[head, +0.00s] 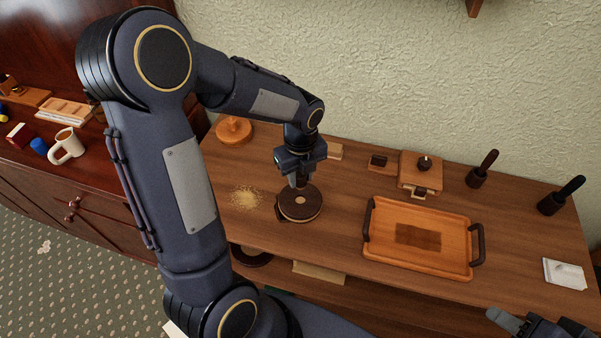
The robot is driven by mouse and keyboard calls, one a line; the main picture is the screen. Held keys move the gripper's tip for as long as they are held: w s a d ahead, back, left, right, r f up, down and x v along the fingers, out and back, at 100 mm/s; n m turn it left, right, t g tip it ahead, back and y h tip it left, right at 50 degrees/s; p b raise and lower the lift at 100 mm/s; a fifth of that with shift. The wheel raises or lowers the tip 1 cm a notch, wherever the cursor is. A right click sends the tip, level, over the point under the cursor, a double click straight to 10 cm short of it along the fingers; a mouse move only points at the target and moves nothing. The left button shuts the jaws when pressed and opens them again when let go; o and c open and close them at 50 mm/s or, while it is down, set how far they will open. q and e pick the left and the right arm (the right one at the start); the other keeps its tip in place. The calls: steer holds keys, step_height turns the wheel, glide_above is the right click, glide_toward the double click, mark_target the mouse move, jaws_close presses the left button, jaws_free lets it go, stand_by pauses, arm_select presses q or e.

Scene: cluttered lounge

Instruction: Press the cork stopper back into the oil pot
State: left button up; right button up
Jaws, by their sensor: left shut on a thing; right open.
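A low round dark pot (300,211) with a paler centre stands on the wooden bench, and I take it for the oil pot. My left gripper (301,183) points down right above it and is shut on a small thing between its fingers. That thing is mostly hidden by the fingers; it may be the cork stopper. I cannot tell whether it touches the pot. My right gripper (540,325) is at the bottom right edge, partly cut off, open and away from the pot.
A pale heap of crumbs (247,197) lies left of the pot. A handled wooden tray (440,262) is to the right. Behind it are a wooden block with a dark knob (421,172) and two dark-handled tools (482,170). A white mug (67,146) stands on the left cabinet.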

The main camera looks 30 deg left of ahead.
mark_target(301, 186)
arm_select(q)
step_height(301, 186, down, 4)
steer(key=b, duration=0.3)
steer(key=shift+f, duration=0.35)
steer(key=shift+r, duration=0.1)
stand_by(1.3)
steer(key=shift+f+b, duration=0.8)
steer(key=shift+f, duration=0.45)
steer(key=o, duration=1.1)
steer(key=shift+r, duration=0.15)
step_height(301, 186, up, 8)
steer(key=shift+f, duration=0.2)
